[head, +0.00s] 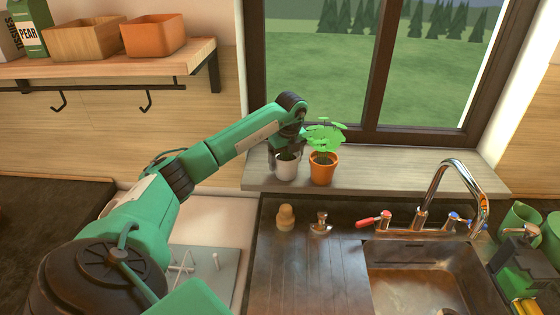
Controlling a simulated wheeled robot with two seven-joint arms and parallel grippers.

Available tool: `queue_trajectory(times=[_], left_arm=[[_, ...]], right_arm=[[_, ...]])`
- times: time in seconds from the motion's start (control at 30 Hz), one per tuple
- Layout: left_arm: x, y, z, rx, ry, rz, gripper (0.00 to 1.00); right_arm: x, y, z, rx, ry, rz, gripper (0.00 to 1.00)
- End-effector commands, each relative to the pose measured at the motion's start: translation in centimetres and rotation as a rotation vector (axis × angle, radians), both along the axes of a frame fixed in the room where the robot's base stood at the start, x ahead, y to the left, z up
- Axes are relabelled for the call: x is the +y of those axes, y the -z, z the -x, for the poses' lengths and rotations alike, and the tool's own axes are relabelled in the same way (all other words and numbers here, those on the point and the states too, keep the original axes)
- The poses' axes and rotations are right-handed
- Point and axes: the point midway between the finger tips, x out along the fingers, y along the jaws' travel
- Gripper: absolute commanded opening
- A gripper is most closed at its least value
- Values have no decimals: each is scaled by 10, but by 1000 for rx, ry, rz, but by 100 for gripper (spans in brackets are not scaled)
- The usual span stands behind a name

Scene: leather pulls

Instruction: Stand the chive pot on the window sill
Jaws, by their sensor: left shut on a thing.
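A small white pot (286,170) with dark contents is at the left end of the grey window sill (420,168). It looks upright; whether its base touches the sill or hangs just above it I cannot tell. My left gripper (284,152) reaches in from the left and is shut on the white pot near its rim. The gripper covers the top of the pot, so I see no chive leaves clearly. My right gripper is not in view.
An orange pot with a leafy green plant (323,168) stands close on the right of the white pot. The sill further right is bare. Below are a tap (455,190), a sink (425,280) and a wooden soap-coloured bottle (285,217). A shelf (110,65) hangs upper left.

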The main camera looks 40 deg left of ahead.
Motion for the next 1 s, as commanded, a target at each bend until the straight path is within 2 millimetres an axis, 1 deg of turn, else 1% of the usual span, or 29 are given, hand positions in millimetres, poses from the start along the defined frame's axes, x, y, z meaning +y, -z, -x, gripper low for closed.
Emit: queue_trajectory(times=[0.1, 0.17, 0.23, 0.33, 0.37, 0.43, 0.67, 0.77, 0.8, 0.87, 1.0], left_arm=[[0, 0, 0, 2, 0, -1, 44], [0, 0, 0, 2, 0, -1, 44], [0, 1, 0, 2, 1, -1, 44], [0, 5, 0, 2, 0, -1, 44], [0, 4, 1, 3, 1, -1, 86], [0, 4, 1, 3, 1, -1, 99], [0, 3, 1, 3, 1, -1, 100], [0, -3, 0, 2, 1, -1, 100], [0, -4, 0, 0, 1, -1, 100], [-1, -11, 0, 0, 1, -1, 100], [-4, -37, 1, -2, 1, -1, 100]], right_arm=[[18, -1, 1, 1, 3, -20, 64], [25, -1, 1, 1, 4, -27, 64], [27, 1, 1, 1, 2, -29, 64], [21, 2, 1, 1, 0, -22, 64], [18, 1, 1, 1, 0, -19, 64], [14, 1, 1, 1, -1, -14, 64], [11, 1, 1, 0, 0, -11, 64], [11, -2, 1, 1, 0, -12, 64], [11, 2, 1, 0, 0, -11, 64], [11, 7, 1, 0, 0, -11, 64], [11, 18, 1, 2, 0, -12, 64]])
